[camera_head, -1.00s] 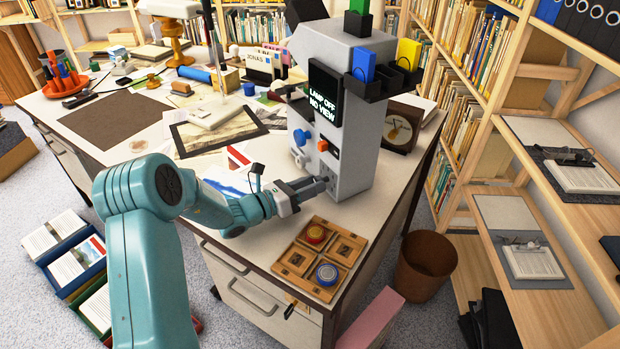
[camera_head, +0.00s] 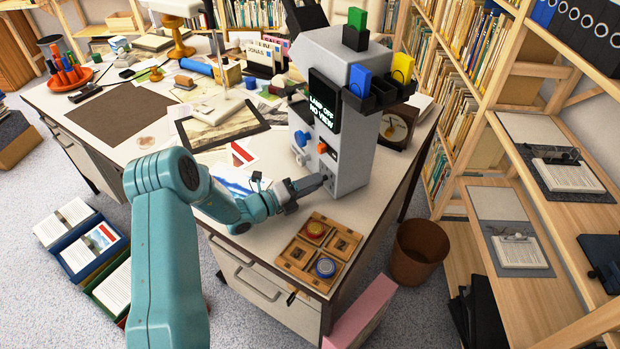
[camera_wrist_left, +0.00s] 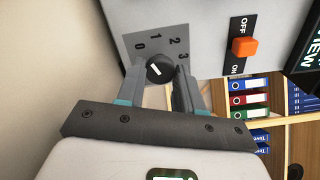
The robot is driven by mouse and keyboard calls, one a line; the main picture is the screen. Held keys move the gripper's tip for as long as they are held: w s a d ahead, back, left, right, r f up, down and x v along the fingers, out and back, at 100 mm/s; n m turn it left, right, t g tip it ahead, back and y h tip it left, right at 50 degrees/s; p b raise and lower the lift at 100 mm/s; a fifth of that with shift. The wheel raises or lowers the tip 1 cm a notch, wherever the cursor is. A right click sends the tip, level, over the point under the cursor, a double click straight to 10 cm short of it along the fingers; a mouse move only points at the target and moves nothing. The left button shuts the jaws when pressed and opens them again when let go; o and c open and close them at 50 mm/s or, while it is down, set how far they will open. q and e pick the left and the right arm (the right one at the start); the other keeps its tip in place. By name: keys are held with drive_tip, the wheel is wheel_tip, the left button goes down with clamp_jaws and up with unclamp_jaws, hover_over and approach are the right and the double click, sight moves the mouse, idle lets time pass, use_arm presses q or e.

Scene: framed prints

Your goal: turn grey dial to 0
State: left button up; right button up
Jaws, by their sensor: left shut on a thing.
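The dial (camera_wrist_left: 160,69) is a dark round knob with a white pointer mark on the grey machine's face, with the numbers 0, 1, 2 and 3 around it. Exactly which number the pointer faces is hard to tell. My left gripper (camera_wrist_left: 157,78) has one finger on each side of the knob and is shut on it. In the head view my left gripper (camera_head: 322,181) is at the lower front of the grey machine (camera_head: 355,150) and hides the dial. My right gripper is not in view.
An orange switch (camera_wrist_left: 245,47) marked OFF and ON is beside the dial. A blue knob (camera_head: 302,138) and a screen (camera_head: 324,100) reading LAMP OFF NO VIEW are above. A wooden tray (camera_head: 335,232) with round stamps lies in front of the machine.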

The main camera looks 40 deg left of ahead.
use_arm(q)
drive_tip(key=shift+n+p, duration=0.9)
drive_tip(key=shift+n, duration=1)
drive_tip(key=o, duration=1.1)
drive_tip(key=shift+c, duration=0.2)
drive_tip(key=shift+s, duration=0.1)
drive_tip(key=v, duration=1.6)
drive_tip(key=shift+s+d+b, duration=0.1)
drive_tip(key=shift+b, duration=0.25)
